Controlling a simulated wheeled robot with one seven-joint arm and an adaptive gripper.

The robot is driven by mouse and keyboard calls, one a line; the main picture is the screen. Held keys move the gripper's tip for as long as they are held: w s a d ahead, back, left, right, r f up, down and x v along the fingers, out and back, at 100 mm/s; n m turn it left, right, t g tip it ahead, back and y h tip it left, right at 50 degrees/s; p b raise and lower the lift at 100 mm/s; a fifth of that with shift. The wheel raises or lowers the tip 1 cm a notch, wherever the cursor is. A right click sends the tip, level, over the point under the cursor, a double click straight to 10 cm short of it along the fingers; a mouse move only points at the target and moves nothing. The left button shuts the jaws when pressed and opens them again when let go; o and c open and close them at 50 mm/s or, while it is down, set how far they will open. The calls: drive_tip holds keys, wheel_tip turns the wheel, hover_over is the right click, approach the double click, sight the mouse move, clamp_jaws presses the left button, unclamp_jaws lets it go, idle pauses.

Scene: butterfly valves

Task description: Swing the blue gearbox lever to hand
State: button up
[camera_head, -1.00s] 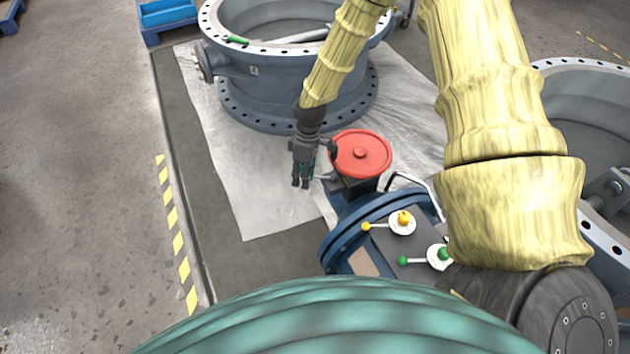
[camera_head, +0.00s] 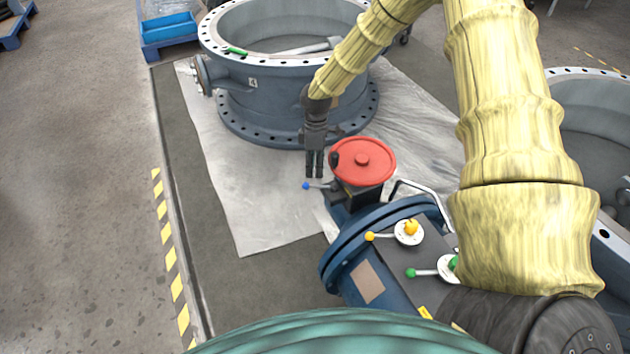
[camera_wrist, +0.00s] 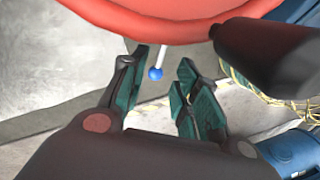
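The blue gearbox lever is a short metal rod with a blue ball knob (camera_head: 306,186). In the head view it sticks out to the left from the dark gearbox under the red handwheel (camera_head: 362,161). My gripper (camera_head: 315,174) points down just above the rod, close to the knob. In the wrist view the blue knob (camera_wrist: 155,73) and its pale rod show between the teal finger pads of my gripper (camera_wrist: 162,88), beyond them. The fingers are apart and nothing is held. Whether a pad touches the knob cannot be told.
A yellow-knobbed lever (camera_head: 370,236) and a green-knobbed lever (camera_head: 411,272) sit on the blue valve body (camera_head: 385,280). The red handwheel and its dark handle (camera_wrist: 265,55) are close to my fingers. A large grey flanged valve (camera_head: 245,100) stands behind; the sheet left is clear.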

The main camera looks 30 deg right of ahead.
sight(319, 187)
drive_tip(key=shift+s+a+f, duration=0.1)
drive_tip(key=shift+s+f, duration=0.05)
drive_tip(key=shift+f, duration=0.75)
drive_tip(key=shift+s+a+f, duration=0.1)
drive_tip(key=shift+a+f, duration=0.05)
drive_tip(key=shift+f, duration=0.7)
drive_tip(key=shift+s+a+f, duration=0.1)
drive_tip(key=shift+s+f, duration=0.05)
drive_tip(key=shift+f, duration=0.75)
clamp_jaws()
